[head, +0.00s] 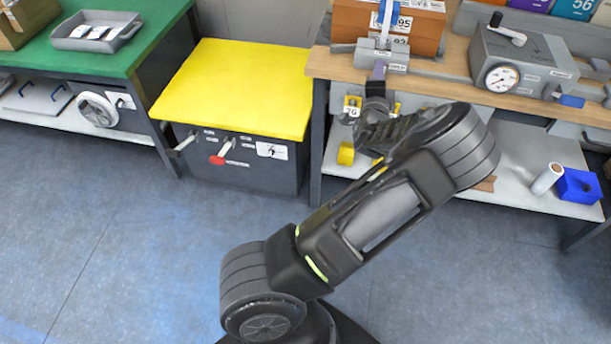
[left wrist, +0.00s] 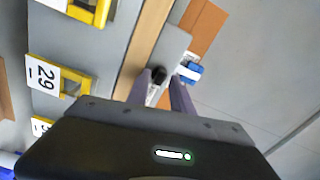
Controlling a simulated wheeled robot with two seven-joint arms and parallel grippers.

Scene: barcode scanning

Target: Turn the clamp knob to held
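My left gripper (head: 377,72) is at the front edge of the wooden bench, just in front of a small grey block (head: 397,62) with a white label too small to read. In the left wrist view its two fingers (left wrist: 160,78) stand apart. A small black knob (left wrist: 158,75) with a pale stem lies between the fingertips; I cannot tell whether they touch it. A blue-and-white part (left wrist: 189,72) is just right of the fingers. In the head view the gripper covers the knob. My right gripper is in neither view.
An orange-brown box (head: 418,30) with number labels stands behind the grey block. A grey unit with a dial gauge (head: 503,78) is to the right. A yellow-topped cabinet (head: 240,85) and a green-topped bench (head: 120,55) are to the left. Yellow-framed number tags (left wrist: 45,76) hang nearby.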

